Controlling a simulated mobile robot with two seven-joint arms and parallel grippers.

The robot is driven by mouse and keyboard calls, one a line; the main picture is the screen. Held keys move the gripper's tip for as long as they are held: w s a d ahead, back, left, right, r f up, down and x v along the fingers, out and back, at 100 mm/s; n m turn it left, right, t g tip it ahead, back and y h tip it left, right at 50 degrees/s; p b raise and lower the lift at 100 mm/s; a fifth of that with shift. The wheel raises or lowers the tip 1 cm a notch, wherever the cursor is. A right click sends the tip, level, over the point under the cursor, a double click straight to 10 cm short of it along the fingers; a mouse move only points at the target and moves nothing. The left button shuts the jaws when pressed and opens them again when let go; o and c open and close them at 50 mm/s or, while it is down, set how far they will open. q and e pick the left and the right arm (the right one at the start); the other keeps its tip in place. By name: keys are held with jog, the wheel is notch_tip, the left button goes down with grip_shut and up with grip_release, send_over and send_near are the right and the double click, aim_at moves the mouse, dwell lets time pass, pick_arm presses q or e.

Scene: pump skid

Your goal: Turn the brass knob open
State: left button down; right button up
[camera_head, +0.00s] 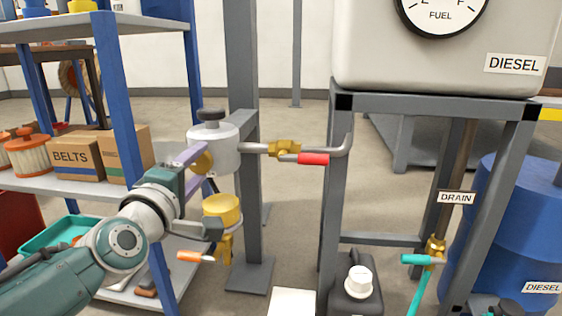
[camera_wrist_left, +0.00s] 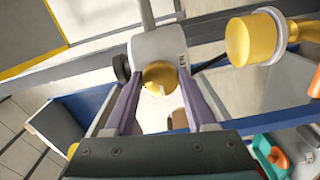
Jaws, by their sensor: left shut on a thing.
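The brass knob (camera_head: 203,163) sits on the side of a pale grey cylindrical housing (camera_head: 213,140) with a dark cap on top, mounted by a grey post. In the left wrist view the round knob (camera_wrist_left: 160,75) is between the two purple fingers. My left gripper (camera_head: 195,158) reaches up from the lower left and is shut on the knob. The fingers partly cover the knob in the head view. A small pale mark shows on the knob's face in the left wrist view. My right gripper is not in view.
A pipe with a red-handled valve (camera_head: 312,159) runs right. A blue-post shelf (camera_head: 128,110) with boxes (camera_head: 78,157) stands left.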

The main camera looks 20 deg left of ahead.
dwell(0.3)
pick_arm(q)
jog(key=shift+c, duration=1.1)
grip_release()
jog(key=p+v, duration=0.4)
jog(key=v, duration=0.6)
jog(key=shift+p, duration=0.3)
jog(key=shift+r, duration=0.1)
